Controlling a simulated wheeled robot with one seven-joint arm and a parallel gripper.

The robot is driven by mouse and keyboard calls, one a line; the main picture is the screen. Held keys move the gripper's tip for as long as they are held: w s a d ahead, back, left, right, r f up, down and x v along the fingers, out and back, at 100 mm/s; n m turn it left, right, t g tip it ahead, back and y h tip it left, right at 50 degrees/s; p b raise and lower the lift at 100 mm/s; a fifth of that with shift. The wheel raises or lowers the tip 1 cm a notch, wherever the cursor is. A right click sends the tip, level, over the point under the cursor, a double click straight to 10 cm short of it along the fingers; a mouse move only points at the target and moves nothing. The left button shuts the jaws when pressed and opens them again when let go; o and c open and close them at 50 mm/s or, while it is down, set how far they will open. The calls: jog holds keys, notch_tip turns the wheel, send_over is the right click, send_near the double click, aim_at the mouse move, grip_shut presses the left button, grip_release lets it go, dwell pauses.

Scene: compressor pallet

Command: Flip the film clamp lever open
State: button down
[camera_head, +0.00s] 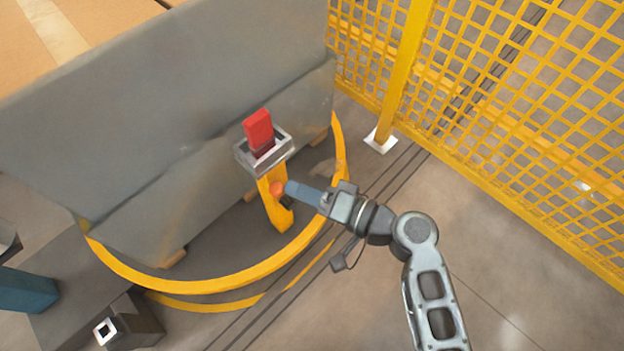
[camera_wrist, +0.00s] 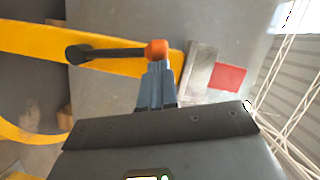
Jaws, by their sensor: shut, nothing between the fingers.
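The film clamp lever is a dark arm (camera_wrist: 110,53) with an orange knob (camera_wrist: 157,49) at its end, beside a yellow upright (camera_head: 271,200). In the wrist view it lies across the picture, with its dark round pivot at the left and the knob at the right. The knob also shows in the head view (camera_head: 278,188). My gripper (camera_head: 291,188) is shut and empty, its blue fingertips (camera_wrist: 157,70) right at the knob. I cannot tell whether they touch it. Most of the lever is hard to make out in the head view.
A grey metal bracket (camera_head: 245,158) with a red block (camera_head: 258,131) tops the upright. A large grey wrapped load (camera_head: 150,110) stands behind, on a turntable with a yellow rim (camera_head: 215,285). Yellow mesh fencing (camera_head: 520,130) stands to the right. The floor at lower right is clear.

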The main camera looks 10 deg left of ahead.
jog(key=shift+s+a+f+n+h+b, duration=0.15)
jog(key=shift+s+a+n+h+b, duration=0.2)
jog(key=shift+s+a+n, duration=0.35)
jog(key=shift+s+a+f+n+h+b, duration=0.2)
jog(key=shift+s+a+n+h, duration=0.25)
jog(key=shift+s+n, duration=0.45)
jog(key=shift+a, duration=0.1)
